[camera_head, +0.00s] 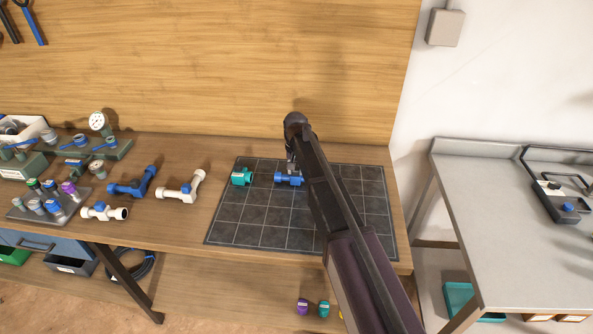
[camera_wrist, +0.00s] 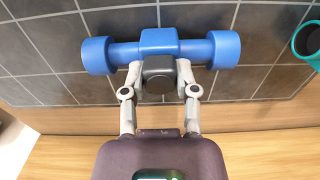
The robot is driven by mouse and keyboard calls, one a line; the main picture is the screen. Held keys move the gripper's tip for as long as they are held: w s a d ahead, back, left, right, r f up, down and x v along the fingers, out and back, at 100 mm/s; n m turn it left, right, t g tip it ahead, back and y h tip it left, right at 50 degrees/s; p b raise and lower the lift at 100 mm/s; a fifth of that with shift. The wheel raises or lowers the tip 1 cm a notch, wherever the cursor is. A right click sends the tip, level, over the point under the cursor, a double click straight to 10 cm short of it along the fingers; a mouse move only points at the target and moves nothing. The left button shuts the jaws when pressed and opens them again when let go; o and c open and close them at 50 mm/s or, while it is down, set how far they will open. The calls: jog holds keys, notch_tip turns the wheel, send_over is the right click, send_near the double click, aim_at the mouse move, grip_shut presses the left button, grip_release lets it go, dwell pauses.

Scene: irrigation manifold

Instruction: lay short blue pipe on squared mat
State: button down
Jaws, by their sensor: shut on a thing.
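The short blue pipe (camera_head: 289,180) is over the back middle of the dark squared mat (camera_head: 262,232). In the wrist view the short blue pipe (camera_wrist: 98,55) lies crosswise, with a wide collar at each end and a thicker middle. My gripper (camera_wrist: 160,76) is shut on its middle. In the head view my gripper (camera_head: 291,166) is largely hidden by my arm. The pipe looks level and very near the mat; I cannot tell whether it touches. The mat's grid also shows in the wrist view (camera_wrist: 45,45).
A teal fitting (camera_head: 241,177) sits on the mat left of the pipe. White (camera_head: 182,189) and blue (camera_head: 132,184) branched pipes lie on the bench left of the mat. A rack of fittings (camera_head: 40,206) is farther left. The mat's front left is clear.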

jog(key=shift+f, duration=0.25)
jog(key=shift+c, duration=1.9)
grip_release()
jog(key=shift+r, duration=0.1)
jog(key=shift+r, duration=0.15)
notch_tip(320, 180, up, 12)
jog(key=p, duration=1.2)
jog(key=s+d, duration=2.3)
jog(key=s, duration=0.3)
